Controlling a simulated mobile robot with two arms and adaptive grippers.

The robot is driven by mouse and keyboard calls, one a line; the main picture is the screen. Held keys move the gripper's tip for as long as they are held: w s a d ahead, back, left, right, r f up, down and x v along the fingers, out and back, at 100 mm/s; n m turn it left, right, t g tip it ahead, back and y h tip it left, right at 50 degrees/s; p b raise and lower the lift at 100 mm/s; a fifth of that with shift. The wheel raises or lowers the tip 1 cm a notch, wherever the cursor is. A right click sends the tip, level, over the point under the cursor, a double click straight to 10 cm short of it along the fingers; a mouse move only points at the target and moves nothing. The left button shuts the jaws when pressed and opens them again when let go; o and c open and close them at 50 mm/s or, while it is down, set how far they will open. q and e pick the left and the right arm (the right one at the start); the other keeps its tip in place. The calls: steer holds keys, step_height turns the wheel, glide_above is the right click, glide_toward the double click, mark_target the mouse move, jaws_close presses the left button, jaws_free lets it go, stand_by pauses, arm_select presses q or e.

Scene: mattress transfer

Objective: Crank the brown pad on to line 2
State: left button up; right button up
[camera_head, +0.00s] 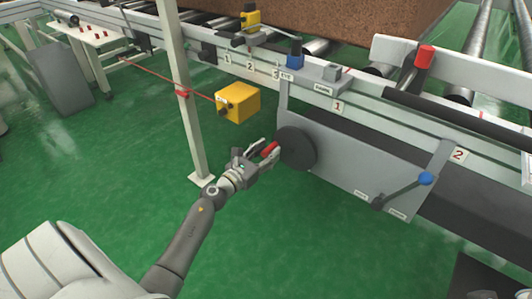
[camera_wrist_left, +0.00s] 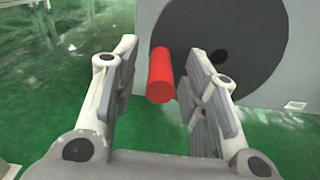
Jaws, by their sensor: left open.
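The brown pad (camera_head: 335,17) lies on the roller conveyor at the top of the head view, its far part cut off by the frame. A dark round crank disc (camera_head: 298,148) is on the grey side panel below and also shows in the left wrist view (camera_wrist_left: 259,40). Its red handle (camera_wrist_left: 161,76) sticks out toward me. My left gripper (camera_head: 268,156) is open at the handle. In the left wrist view, the handle lies between the open fingers (camera_wrist_left: 166,90), nearer the right one. Contact cannot be told. My right gripper is not in view.
A white post (camera_head: 185,95) stands left of the crank. A yellow box (camera_head: 238,102) hangs on a red cord behind my gripper. A blue-knobbed lever (camera_head: 425,179) is right of the crank, near a "2" label (camera_head: 458,155). Green floor (camera_head: 110,150) is clear at left.

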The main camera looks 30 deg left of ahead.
arm_select(q)
steer(key=shift+c, duration=0.3)
jaws_close()
